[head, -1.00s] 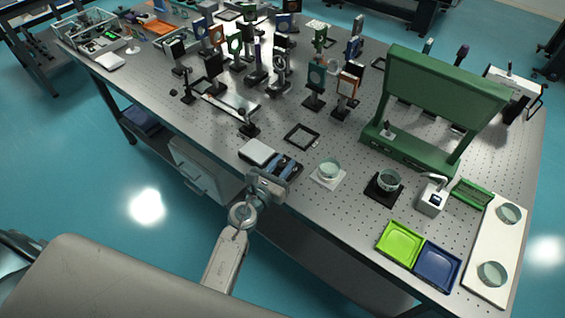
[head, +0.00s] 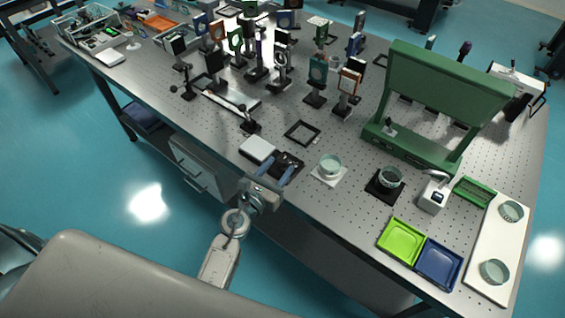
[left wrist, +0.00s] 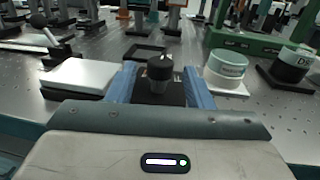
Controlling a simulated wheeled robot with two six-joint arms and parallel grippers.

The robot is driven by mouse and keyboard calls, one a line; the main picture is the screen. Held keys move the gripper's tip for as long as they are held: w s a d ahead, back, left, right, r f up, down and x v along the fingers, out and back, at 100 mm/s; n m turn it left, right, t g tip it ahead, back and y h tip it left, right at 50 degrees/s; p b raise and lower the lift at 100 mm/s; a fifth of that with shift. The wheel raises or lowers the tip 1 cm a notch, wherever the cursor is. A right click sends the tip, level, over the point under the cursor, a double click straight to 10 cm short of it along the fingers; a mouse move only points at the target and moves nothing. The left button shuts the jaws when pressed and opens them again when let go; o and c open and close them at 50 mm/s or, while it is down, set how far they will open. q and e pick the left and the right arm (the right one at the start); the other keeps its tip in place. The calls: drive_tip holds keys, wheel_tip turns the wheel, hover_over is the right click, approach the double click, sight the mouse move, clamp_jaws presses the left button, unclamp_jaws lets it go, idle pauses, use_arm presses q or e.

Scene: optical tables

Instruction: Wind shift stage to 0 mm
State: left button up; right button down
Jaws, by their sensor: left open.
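A small black stage with an upright dark knob is on the table near its front edge. In the left wrist view the knob (left wrist: 160,68) stands on the black stage body (left wrist: 160,94), between my blue fingers. In the head view the black stage (head: 290,160) is partly hidden by my gripper. My left gripper (head: 279,169) is open, with one finger on each side of the knob and gaps showing. It also shows in the left wrist view (left wrist: 160,80). No scale reading is legible. My right gripper is not in view.
A white-topped flat box (head: 257,149) sits just left of the stage. A round dish on a white pad (head: 329,170) is to the right. A black square frame (head: 302,132) lies behind. Many mounted optics and a green stand (head: 440,85) fill the table farther back.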

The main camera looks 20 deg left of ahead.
use_arm(q)
drive_tip(key=b+v, duration=0.1)
drive_tip(key=v, duration=0.6)
drive_tip(key=shift+s+b, duration=0.3)
drive_tip(key=shift+b, duration=0.05)
drive_tip(key=shift+a, duration=0.1)
